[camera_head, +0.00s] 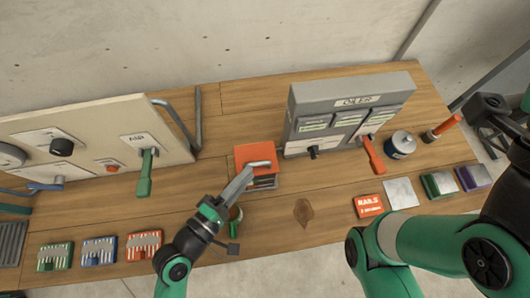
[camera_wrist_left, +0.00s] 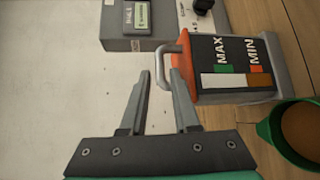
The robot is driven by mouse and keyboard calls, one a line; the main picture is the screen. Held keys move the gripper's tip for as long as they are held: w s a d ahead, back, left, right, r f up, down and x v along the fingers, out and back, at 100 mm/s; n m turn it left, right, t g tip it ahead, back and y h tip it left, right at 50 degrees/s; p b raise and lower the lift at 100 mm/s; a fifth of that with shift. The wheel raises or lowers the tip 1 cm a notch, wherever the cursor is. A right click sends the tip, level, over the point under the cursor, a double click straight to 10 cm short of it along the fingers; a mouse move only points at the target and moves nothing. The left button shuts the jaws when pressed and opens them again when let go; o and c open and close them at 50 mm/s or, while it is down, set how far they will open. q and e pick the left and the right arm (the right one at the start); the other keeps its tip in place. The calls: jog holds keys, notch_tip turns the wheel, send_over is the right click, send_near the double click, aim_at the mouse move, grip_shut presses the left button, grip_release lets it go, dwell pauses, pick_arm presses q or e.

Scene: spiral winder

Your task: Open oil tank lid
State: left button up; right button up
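The oil tank (camera_wrist_left: 236,80) is a grey box with a dark MAX/MIN gauge face and an orange lid (camera_head: 256,154). It stands mid-table. The lid has a bent metal handle (camera_wrist_left: 161,52). My left gripper (camera_wrist_left: 163,74) is open at the handle, and its fingertips lie one on each side of it in the left wrist view. No firm contact shows. In the head view the left gripper (camera_head: 253,168) reaches over the lid from the front left and covers part of the tank. My right arm (camera_head: 440,238) is at the right; its gripper state is unclear.
A green cup (camera_wrist_left: 303,135) with brown contents stands close to the tank. A grey panel (camera_head: 345,105) with a red lever (camera_head: 373,154) is behind right. A white panel (camera_head: 95,140) with a green lever (camera_head: 145,172) is left. Free wood lies in front of the tank.

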aim_at(265, 155)
pick_arm(q)
jog(key=x, duration=0.8)
jog(key=shift+w+d+b, duration=0.2)
jog(key=shift+w+b, duration=0.05)
jog(key=shift+b, duration=0.15)
jog(key=shift+c, duration=0.3)
grip_shut()
dwell(0.5)
